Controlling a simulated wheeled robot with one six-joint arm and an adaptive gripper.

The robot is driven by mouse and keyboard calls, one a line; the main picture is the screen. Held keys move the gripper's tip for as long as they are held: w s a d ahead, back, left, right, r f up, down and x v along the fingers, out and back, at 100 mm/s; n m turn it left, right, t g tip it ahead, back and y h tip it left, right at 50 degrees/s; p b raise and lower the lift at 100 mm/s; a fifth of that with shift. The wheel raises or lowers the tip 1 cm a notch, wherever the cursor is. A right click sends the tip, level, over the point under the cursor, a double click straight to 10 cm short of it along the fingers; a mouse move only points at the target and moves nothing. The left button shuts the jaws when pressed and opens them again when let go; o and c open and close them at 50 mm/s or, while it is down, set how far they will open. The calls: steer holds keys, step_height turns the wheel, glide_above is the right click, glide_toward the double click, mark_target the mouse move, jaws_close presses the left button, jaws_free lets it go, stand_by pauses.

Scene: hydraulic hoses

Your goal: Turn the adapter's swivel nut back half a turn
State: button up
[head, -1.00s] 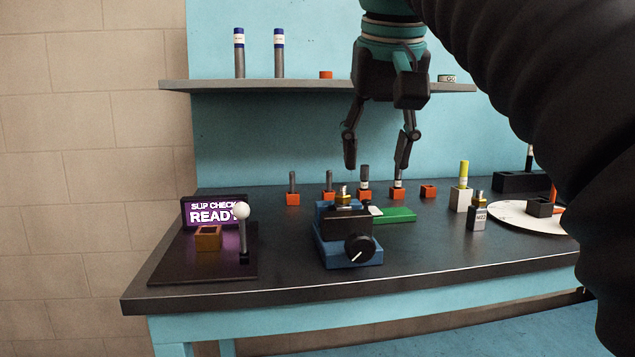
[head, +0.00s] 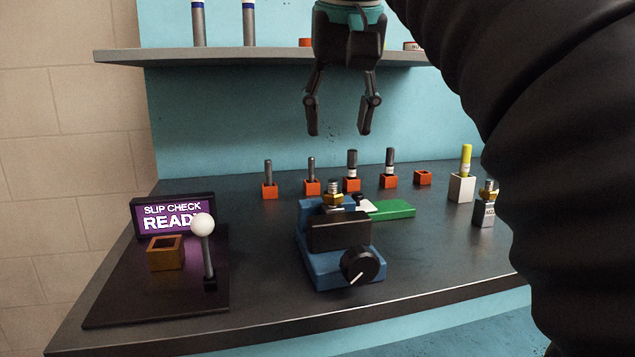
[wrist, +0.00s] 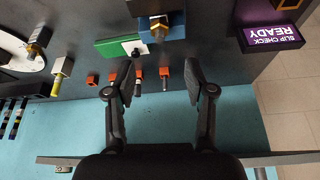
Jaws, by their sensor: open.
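The brass adapter with its swivel nut (head: 333,197) stands upright in the blue vise (head: 325,262), behind the vise's black front block and dial knob (head: 360,266). It also shows in the wrist view (wrist: 158,24), near the top. My gripper (head: 339,133) is open and empty. It hangs pointing down, above and behind the vise, well clear of the adapter. In the wrist view, my two fingers (wrist: 158,92) are spread, with the row of orange holders beyond them. A second brass-topped fitting (head: 489,190) stands on a grey block at the right.
Several orange holders (head: 312,188) with dark rods stand in a row behind the vise. A green block (head: 392,209) lies beside it. A slip check sign (head: 174,216), an orange-brown box (head: 166,253) and a white-knobbed lever (head: 203,226) stand at left. A shelf (head: 270,57) runs behind my gripper.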

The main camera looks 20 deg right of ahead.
mark_target(334, 184)
steer(key=b+x, duration=0.2)
steer(key=x, duration=0.9)
steer(key=shift+w+f+b, duration=0.1)
steer(key=shift+f+b, duration=0.1)
steer(key=shift+b, duration=0.1)
jaws_close()
